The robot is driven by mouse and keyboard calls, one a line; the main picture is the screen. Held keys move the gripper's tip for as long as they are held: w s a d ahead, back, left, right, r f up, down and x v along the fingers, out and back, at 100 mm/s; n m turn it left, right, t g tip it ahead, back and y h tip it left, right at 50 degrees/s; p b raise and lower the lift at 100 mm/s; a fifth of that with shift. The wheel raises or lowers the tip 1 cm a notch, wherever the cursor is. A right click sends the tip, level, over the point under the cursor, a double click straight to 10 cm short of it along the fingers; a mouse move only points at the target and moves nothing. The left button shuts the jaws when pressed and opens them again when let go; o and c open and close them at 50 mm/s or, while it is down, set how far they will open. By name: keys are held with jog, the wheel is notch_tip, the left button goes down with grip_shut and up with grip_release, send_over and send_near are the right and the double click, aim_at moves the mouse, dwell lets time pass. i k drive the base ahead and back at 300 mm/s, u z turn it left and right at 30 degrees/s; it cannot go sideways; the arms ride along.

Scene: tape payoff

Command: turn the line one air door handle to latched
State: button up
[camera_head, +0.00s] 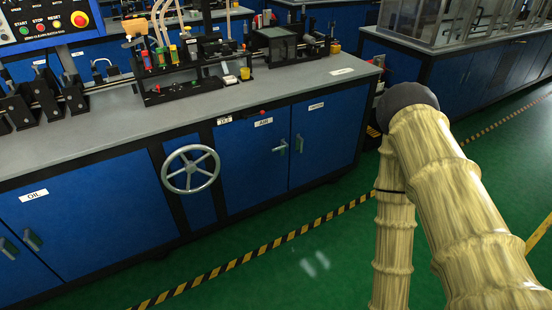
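The blue cabinet door marked AIR (238,165) is under the grey bench, right of a spoked handwheel. It looks closed in its frame. Its small silver-grey handle (280,147) is at the door's right edge and lies roughly sideways, pointing left with a slight tilt. The handle on the door to its right (299,143) stands upright instead. My gripper is out of view. Only my sleeved arm shows at the right, bent at a dark joint, with its lower part running out of the bottom of the picture. It is apart from the AIR handle.
The silver handwheel (190,170) sticks out left of the AIR door. An OIL door (75,235) is at far left. Fixtures stand on the bench top (230,100). Green floor (300,265) with a black-and-yellow stripe lies open before the cabinet.

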aim_at(285, 145)
jog(key=u, duration=0.65)
jog(key=i, duration=1)
jog(key=z, duration=0.25)
